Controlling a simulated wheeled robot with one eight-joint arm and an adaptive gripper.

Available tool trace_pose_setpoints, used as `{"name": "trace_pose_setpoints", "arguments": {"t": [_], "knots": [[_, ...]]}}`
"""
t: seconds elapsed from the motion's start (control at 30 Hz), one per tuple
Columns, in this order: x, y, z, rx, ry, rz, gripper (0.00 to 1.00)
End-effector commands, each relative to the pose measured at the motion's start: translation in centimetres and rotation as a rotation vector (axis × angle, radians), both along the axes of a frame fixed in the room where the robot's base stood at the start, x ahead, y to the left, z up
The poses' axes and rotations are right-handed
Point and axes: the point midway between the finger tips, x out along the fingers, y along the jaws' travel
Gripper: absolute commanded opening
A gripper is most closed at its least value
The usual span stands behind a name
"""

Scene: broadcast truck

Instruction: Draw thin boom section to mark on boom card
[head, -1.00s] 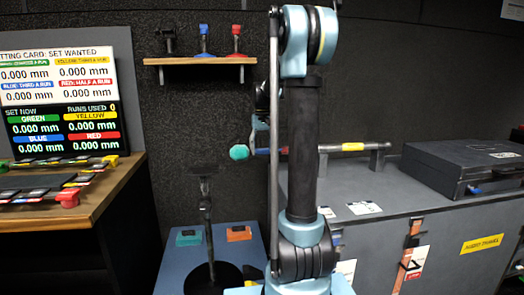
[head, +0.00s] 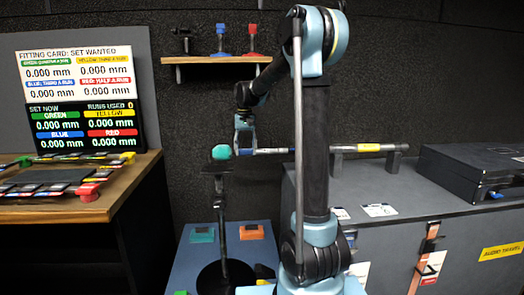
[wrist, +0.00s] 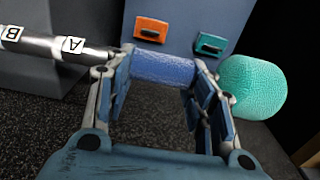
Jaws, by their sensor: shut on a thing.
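The boom lies level across two stands on the grey bench, its thick tube (head: 345,148) banded in yellow. Its thin section (head: 275,151) sticks out to the left, partly behind my arm, and ends in a teal tip (head: 221,152). My gripper (wrist: 160,68) is shut on the blue sleeve (wrist: 163,70) near that end. In the wrist view the silver thin section (wrist: 45,47) shows black marks A and B on white labels; the teal tip (wrist: 252,88) is just right of the fingers. I cannot tell which card is the boom card; white cards (head: 380,210) lie on the bench.
A display (head: 80,95) stands on a wooden desk at left. A blue-topped stand with a teal box (head: 202,235) and an orange box (head: 251,232) is below the tip, beside a thin black post (head: 222,210). A black case (head: 480,170) sits on the bench at right.

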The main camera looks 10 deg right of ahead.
Motion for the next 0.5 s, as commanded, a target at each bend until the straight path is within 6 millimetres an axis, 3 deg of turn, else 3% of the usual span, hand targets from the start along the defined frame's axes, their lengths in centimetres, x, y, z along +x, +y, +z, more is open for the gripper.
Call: {"name": "trace_pose_setpoints", "arguments": {"t": [0.03,0.2,0.5], "knots": [[0.0,1.5,0.0,0.001,0.0,0.006,0.07],[0.0,5.2,0.0,0.001,0.0,0.005,0.07],[0.0,8.7,0.0,0.001,0.0,0.002,0.07]]}}
